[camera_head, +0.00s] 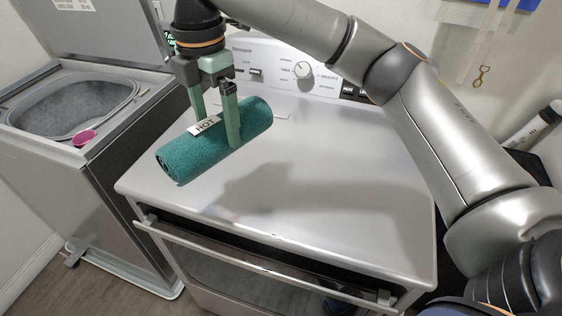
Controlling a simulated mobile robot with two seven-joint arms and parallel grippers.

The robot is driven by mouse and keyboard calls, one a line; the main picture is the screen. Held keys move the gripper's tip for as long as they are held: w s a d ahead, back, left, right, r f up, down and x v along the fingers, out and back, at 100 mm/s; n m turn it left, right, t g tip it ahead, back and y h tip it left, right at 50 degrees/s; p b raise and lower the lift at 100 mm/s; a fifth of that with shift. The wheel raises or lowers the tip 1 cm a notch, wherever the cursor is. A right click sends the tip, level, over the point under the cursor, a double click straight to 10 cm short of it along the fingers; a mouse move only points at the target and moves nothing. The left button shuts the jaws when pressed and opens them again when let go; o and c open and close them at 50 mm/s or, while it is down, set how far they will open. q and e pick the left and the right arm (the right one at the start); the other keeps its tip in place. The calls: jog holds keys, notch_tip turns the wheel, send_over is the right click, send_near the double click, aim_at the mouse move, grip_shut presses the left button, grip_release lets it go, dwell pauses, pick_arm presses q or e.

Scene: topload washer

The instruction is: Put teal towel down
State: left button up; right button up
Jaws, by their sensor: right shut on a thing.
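A rolled teal towel (180,159) with a white label reading "HOT" is in the head view, left of centre, at the left part of the dryer top (300,205). My right gripper (215,130) points down with its green fingers on either side of the roll and is shut on it. A shadow lies on the dryer top to the right of the towel. I cannot tell whether the towel touches the surface. My left gripper is not in view.
The topload washer (62,105) stands at the left with its lid up, and a pink cup (84,138) sits on its rim. The dryer's control panel (300,72) runs along the back. The middle and right of the dryer top are clear.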

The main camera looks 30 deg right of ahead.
jog(key=s+d+f+b, duration=0.1)
jog(key=d+f, duration=0.3)
jog(key=s+d+f, duration=0.2)
jog(key=d+f, duration=0.2)
jog(key=s+d+f+b, duration=0.1)
jog(key=s+d+f, duration=0.1)
jog(key=d+f, duration=0.2)
jog(key=shift+d+f+b, duration=0.3)
jog(key=shift+d+f, duration=0.05)
jog(key=shift+f, duration=0.05)
jog(key=o, duration=1.2)
jog(key=shift+f, duration=0.1)
